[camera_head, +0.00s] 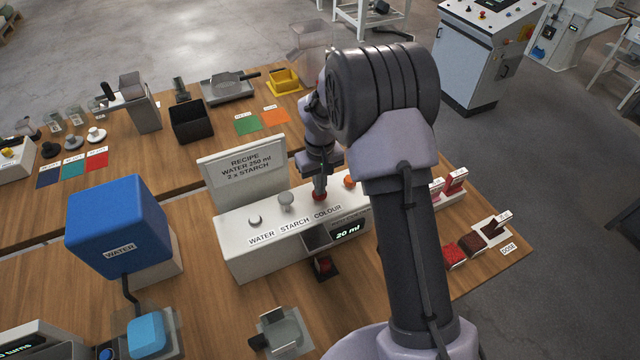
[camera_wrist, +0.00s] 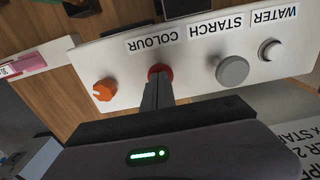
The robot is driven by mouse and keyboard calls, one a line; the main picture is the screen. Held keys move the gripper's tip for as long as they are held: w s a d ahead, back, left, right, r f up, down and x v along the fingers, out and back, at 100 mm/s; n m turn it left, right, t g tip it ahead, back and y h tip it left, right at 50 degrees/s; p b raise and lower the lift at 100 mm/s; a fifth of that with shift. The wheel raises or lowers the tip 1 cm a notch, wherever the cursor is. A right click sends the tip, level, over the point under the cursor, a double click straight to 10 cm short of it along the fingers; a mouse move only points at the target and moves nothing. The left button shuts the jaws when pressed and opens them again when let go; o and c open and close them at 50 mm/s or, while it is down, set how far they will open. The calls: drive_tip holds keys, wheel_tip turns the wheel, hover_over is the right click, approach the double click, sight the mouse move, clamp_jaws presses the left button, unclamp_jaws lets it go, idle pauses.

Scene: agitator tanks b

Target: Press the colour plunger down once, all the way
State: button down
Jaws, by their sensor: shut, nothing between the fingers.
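The white dispenser box (camera_head: 240,246) stands on the wooden table, with a row labelled WATER, STARCH and COLOUR. The red colour plunger (camera_head: 319,197) is at the COLOUR label and also shows in the wrist view (camera_wrist: 154,70). My gripper (camera_head: 319,188) is shut and points down onto the plunger. In the wrist view its fingertips (camera_wrist: 158,80) overlap the red cap and seem to touch it. The fingers hide part of the cap, so I cannot tell how far down it sits. The dispenser display (camera_head: 347,231) reads 20 ml.
The grey starch plunger (camera_head: 286,199), pale water plunger (camera_head: 255,220) and orange knob (camera_head: 349,181) share the box top. A recipe board (camera_head: 243,166) stands behind. A red-filled container (camera_head: 323,265) sits below the box's front. A blue water tank (camera_head: 118,225) stands left.

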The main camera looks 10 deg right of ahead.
drive_tip(key=shift+s+f, duration=0.15)
drive_tip(key=shift+f, duration=0.1)
wheel_tip(320, 180, up, 14)
drive_tip(key=p, duration=0.4)
drive_tip(key=shift+r, duration=0.2)
idle(0.5)
